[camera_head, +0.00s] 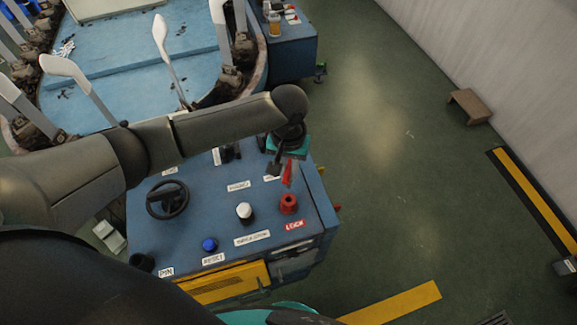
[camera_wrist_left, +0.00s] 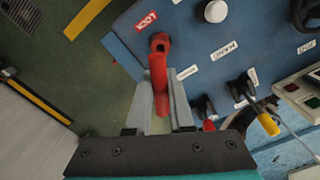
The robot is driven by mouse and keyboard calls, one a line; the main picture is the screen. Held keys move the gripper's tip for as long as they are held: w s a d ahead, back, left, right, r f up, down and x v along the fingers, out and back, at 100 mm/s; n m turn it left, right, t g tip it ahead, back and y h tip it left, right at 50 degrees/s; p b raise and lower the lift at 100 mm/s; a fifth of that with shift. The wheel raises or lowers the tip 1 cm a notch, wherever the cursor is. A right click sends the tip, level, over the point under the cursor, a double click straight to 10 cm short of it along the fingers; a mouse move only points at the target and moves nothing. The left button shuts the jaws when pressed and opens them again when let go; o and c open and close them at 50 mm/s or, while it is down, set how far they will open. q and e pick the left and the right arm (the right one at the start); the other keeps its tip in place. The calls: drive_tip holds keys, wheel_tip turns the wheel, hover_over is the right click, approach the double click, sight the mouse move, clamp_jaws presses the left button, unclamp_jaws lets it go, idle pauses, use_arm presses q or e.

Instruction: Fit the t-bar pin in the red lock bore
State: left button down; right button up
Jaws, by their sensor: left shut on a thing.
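The red t-bar pin (camera_head: 287,173) is in my left gripper (camera_head: 284,169), just above the console in the head view. In the left wrist view the pin (camera_wrist_left: 158,85) lies between the two grey fingers of the left gripper (camera_wrist_left: 160,105), which is shut on it. The red lock bore (camera_head: 288,203) is a short red collar on the console top, by the LOCK label. A small gap shows between pin and bore in the head view. In the wrist view the bore (camera_wrist_left: 160,41) shows just beyond the pin's far end, partly overlapped. My right gripper is not in view.
The blue console (camera_head: 215,185) carries a black handwheel (camera_head: 168,199), a white knob (camera_head: 244,210) and a blue knob (camera_head: 210,244) near the bore. A sock boarding machine (camera_head: 150,60) with upright white forms stands behind.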

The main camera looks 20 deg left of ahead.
use_arm(q)
drive_tip(key=shift+r+p, duration=0.2)
drive_tip(key=shift+p, duration=0.55)
drive_tip(key=shift+f+b, duration=1.8)
drive_tip(key=shift+f, duration=1.25)
drive_tip(key=shift+p, duration=0.5)
drive_tip(key=shift+p, duration=0.35)
drive_tip(key=shift+p, duration=0.35)
drive_tip(key=shift+f+b, duration=1.95)
drive_tip(key=shift+f, duration=0.9)
drive_tip(key=c, duration=0.7)
unclamp_jaws()
